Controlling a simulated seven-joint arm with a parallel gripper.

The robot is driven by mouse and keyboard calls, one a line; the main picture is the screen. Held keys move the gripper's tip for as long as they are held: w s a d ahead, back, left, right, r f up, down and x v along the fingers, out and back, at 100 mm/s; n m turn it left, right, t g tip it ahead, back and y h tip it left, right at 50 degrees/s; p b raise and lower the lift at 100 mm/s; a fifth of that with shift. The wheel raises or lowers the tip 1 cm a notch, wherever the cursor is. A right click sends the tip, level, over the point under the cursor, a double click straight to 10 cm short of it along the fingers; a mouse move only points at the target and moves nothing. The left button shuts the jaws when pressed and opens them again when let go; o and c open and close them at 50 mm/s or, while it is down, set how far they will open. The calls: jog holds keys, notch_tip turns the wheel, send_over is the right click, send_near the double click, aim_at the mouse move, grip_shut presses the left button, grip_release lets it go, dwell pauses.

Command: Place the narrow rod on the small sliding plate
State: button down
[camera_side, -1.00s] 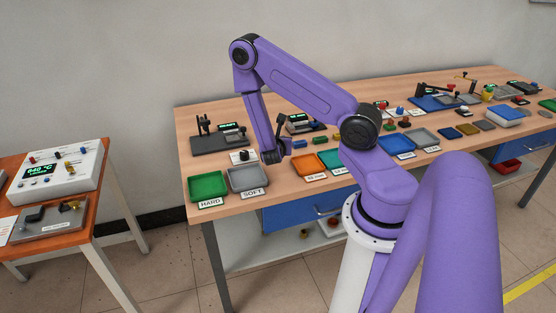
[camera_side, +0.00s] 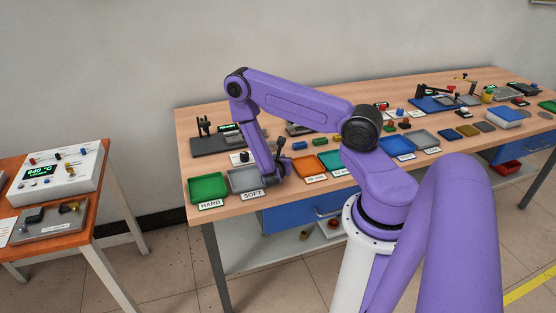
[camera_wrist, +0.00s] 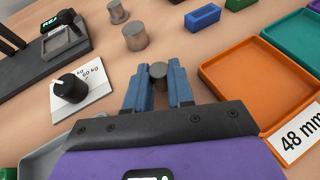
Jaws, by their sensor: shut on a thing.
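My gripper (camera_wrist: 158,80) has its two blue fingers shut on a short dark grey cylinder (camera_wrist: 158,70), whose round end shows between the fingertips in the wrist view. I cannot tell whether it is the narrow rod. In the side view my gripper (camera_side: 272,180) is over the wooden bench, between the grey SOFT tray (camera_side: 245,180) and the orange tray (camera_side: 308,166). The white heater box (camera_side: 66,172) reading 640 °C stands on the orange table at the left. A grey plate-like fixture (camera_side: 50,222) lies in front of it. The small sliding plate cannot be picked out surely.
Two grey cylinders (camera_wrist: 135,37) stand on the bench beyond my gripper. A black knob (camera_wrist: 70,87) on a white card and a black device (camera_wrist: 62,40) are to the left. A green HARD tray (camera_side: 208,186) sits at the bench corner. A gap separates bench and orange table.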

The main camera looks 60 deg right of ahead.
jog(key=shift+f, duration=0.15)
jog(key=c, duration=1)
grip_release()
jog(key=v, duration=1.7)
jog(key=shift+w+a, duration=0.1)
jog(key=shift+w, duration=0.1)
jog(key=shift+a+r, duration=0.15)
jog(key=shift+r, duration=0.1)
jog(key=s+a+r+m+g+y, duration=0.1)
jog(key=s+a+r+m+y, duration=0.2)
jog(key=s+a+r+y, duration=0.1)
jog(key=s+a+r+m+g+y, duration=0.2)
jog(key=s+a+r+m+y, duration=0.1)
jog(key=s+a+r+y, duration=0.1)
jog(key=s+a+r+m+g+y, duration=0.1)
jog(key=s+a+r+m+y, duration=0.2)
jog(key=s+a+r, duration=0.3)
jog(key=shift+s+a+r+m+y, duration=0.15)
jog(key=shift+a+r+y, duration=0.2)
jog(key=shift+a+r, duration=0.25)
jog(key=shift+s+a+r+m+y, duration=0.15)
jog(key=shift+a+r+y, duration=0.25)
jog(key=shift+r, duration=0.4)
jog(key=shift+o, duration=0.6)
jog(key=shift+s+a+r+g+y, duration=0.25)
jog(key=shift+s+r+g, duration=0.05)
jog(key=shift+s, duration=0.05)
